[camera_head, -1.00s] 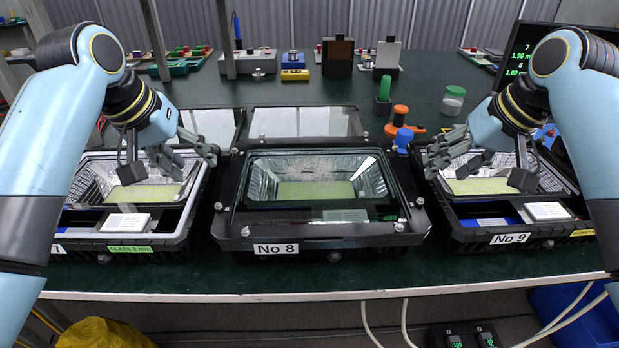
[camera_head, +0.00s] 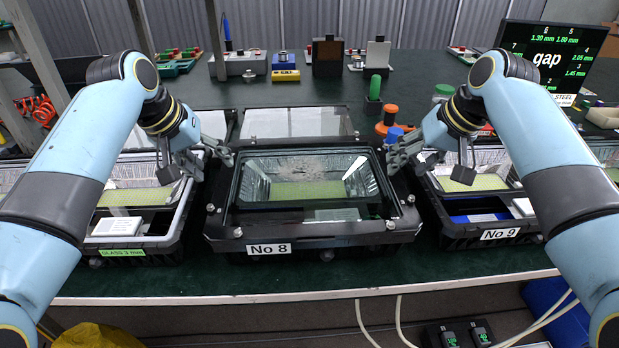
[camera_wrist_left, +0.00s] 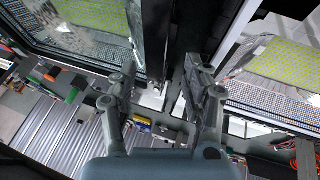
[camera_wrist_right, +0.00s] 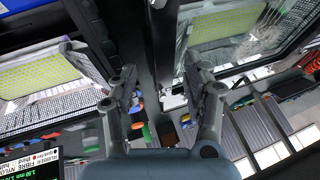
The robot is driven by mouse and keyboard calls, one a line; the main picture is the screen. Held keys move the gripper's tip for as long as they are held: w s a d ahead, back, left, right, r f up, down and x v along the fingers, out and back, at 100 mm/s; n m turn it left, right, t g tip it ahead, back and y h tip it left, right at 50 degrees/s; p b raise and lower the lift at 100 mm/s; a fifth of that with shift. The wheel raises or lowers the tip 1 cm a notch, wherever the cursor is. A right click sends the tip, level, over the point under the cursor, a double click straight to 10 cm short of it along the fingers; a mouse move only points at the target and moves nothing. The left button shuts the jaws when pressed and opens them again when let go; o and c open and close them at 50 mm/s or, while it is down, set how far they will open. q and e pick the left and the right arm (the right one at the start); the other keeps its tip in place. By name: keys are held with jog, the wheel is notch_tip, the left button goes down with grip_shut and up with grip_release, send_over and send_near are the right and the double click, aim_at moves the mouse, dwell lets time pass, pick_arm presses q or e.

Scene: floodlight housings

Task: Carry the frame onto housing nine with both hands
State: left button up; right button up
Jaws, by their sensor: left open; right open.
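The dark frame (camera_head: 216,222) with its glass lies on the housing labelled No 8 (camera_head: 270,249) in the middle. Housing No 9 (camera_head: 500,234) stands open to its right, with a yellow-green panel inside. My left gripper (camera_head: 214,160) is open at the frame's left side; in the left wrist view its fingers (camera_wrist_left: 165,90) point at the frame's edge (camera_wrist_left: 153,45). My right gripper (camera_head: 398,155) is open at the frame's right side; in the right wrist view its fingers (camera_wrist_right: 165,85) are on either side of the frame's edge (camera_wrist_right: 163,45). I cannot tell whether the fingers touch the frame.
An open housing with a glass label (camera_head: 122,252) stands to the left. Two glazed lids (camera_head: 295,122) lie behind the middle housing. Orange (camera_head: 388,122) and blue (camera_head: 393,135) handled tools stand behind right. A display reading gap (camera_head: 553,60) stands far right. The front table strip is clear.

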aim_at(222, 174)
pick_arm(q)
jog(key=shift+x, duration=1.8)
pick_arm(e)
jog(key=shift+x, duration=1.8)
pick_arm(q)
jog(key=shift+d, duration=0.1)
jog(key=shift+c, duration=0.3)
pick_arm(e)
jog(key=shift+c, duration=0.3)
pick_arm(q)
grip_shut()
pick_arm(e)
jog(key=shift+s, duration=0.1)
grip_shut()
